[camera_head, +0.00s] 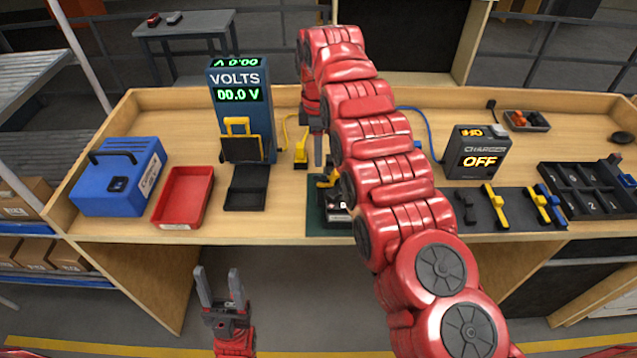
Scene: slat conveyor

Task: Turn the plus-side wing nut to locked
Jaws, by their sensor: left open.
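My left gripper (220,272) is open and empty, in front of the bench and below its front edge. My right arm reaches across the middle of the bench, and my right gripper (318,150) points down above the far side of a green mat (316,226). I see its fingers edge-on and cannot tell whether they are apart. A dark device with yellow parts (328,194) stands on the mat just below and nearer than the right gripper, partly hidden by my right arm. The plus-side wing nut cannot be made out.
A voltmeter (238,88) reads 00.0 V behind a black stand. A blue case (120,175) and red tray (183,196) stand left. A charger (476,152) reading OFF, yellow-handled tools (495,205) and a black compartment tray (590,188) are right. Yellow (301,150) and blue cables run behind.

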